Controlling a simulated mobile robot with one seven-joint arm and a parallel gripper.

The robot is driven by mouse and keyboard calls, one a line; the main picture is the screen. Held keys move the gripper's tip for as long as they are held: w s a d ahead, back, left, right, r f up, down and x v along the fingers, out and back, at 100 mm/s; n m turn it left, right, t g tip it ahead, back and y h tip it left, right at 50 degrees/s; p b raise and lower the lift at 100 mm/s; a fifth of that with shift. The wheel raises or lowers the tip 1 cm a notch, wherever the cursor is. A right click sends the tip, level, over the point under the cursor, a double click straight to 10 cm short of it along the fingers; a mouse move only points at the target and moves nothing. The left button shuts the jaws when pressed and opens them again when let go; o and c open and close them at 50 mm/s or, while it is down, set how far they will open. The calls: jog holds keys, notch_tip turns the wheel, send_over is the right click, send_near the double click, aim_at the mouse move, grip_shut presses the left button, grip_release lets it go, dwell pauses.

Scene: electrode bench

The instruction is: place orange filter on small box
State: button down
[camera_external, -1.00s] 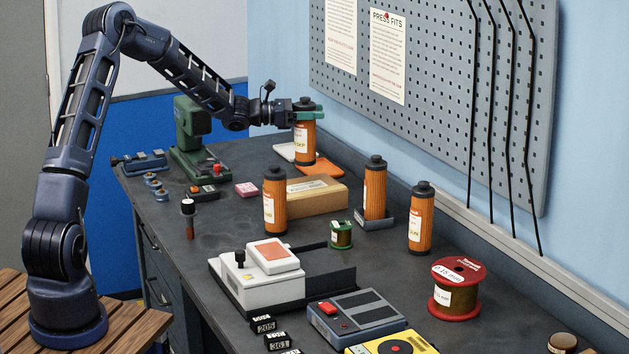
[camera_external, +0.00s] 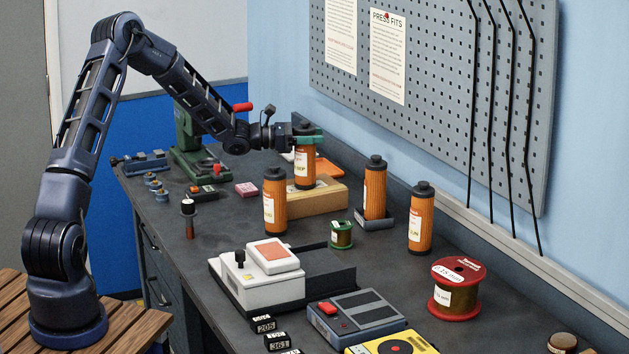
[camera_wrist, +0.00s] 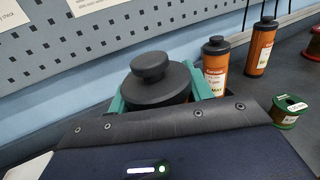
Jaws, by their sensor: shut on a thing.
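My gripper (camera_external: 305,138) has teal fingers shut on an orange filter (camera_external: 304,170) with a black cap, held upright. In the external view the filter's lower end appears at the top of a small tan cardboard box (camera_external: 312,203); I cannot tell whether it touches. In the wrist view the held filter's black cap (camera_wrist: 156,80) sits between the teal fingers (camera_wrist: 155,98), and the box is hidden. Other orange filters stand in front of the box (camera_external: 275,202), in a grey tray (camera_external: 375,190) and to the right (camera_external: 421,218).
A green press (camera_external: 192,140) stands behind my arm. A small green spool (camera_external: 341,235), a white device (camera_external: 262,278) and a red spool (camera_external: 456,285) are nearer the camera. The pegboard wall (camera_external: 440,100) runs along the back. Dark bench shows left of the front filter.

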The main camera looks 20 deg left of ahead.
jog(key=c, duration=0.6)
grip_release()
jog(key=shift+f, duration=0.1)
jog(key=shift+a, duration=0.15)
jog(key=v, duration=1.2)
jog(key=s+a+r+m+g+y, duration=0.1)
jog(key=s+r+m+g+y, duration=0.35)
jog(key=s, duration=0.75)
jog(key=s+a+r+m+g+y, duration=0.15)
jog(key=s+r+m, duration=0.35)
jog(key=s+m, duration=0.5)
jog(key=s+a+r+m+t+y, duration=0.1)
jog(key=s+a+m+y, duration=0.1)
jog(key=s+a, duration=0.4)
jog(key=s+a+r+m+t+y, duration=0.1)
jog(key=s+a+m+y, duration=0.2)
jog(key=s, duration=0.9)
jog(key=s+a+r+m+t+y, duration=0.1)
jog(key=s+a+r+m+y, duration=0.1)
jog(key=s+a+y, duration=0.3)
jog(key=shift+s+a+m+t+y, duration=0.3)
jog(key=shift+s+a+m+t, duration=0.15)
jog(key=shift+s+a, duration=1.9)
jog(key=shift+w+a, duration=0.1)
